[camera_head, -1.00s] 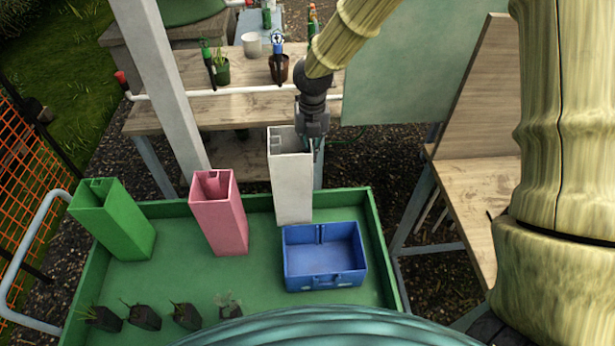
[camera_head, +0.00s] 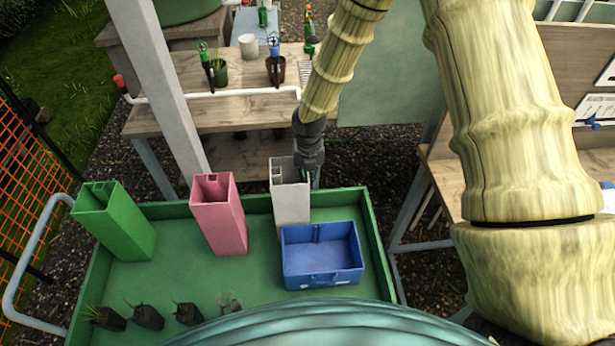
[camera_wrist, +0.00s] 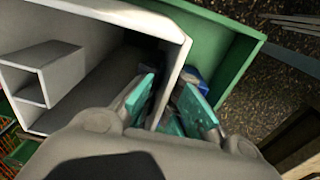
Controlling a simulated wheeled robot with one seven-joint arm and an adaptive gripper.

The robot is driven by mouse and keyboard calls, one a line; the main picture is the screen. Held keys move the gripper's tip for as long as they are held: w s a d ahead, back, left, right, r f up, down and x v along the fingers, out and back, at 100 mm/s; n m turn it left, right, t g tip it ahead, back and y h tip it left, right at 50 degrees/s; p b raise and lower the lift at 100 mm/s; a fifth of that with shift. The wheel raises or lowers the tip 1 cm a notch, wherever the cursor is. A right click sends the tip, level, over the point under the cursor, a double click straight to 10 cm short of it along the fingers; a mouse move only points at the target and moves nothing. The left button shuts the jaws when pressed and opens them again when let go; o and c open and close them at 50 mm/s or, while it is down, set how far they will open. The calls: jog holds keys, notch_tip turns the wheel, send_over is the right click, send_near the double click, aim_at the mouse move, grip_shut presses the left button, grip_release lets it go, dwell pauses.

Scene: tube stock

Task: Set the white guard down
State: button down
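The white guard (camera_head: 291,203) is a tall, hollow square tube, standing about upright in the green tray behind the blue crate. The crate hides its foot, so I cannot see whether its base touches the tray floor. My gripper (camera_head: 312,180) is at the right side of its top rim. In the wrist view, the guard's open top (camera_wrist: 95,75) shows an inner corner channel. My gripper's teal fingertips (camera_wrist: 170,92) straddle one wall, one inside and one outside. They look spread, with a gap around the thin wall.
The blue crate (camera_head: 322,279) stands close in front of the guard. A pink tube (camera_head: 221,226) and a green tube (camera_head: 120,228) stand to the left. Several small potted plants (camera_head: 148,318) line the front of the green tray (camera_head: 180,276). Tray floor is clear between pots and tubes.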

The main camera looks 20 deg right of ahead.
jog(key=shift+f, duration=0.4)
jog(key=c, duration=1.6)
grip_release()
jog(key=shift+c, duration=0.2)
notch_tip(320, 180, up, 12)
jog(key=b, duration=0.3)
jog(key=shift+b, duration=0.3)
jog(key=shift+d+r, duration=0.1)
jog(key=shift+r, duration=0.1)
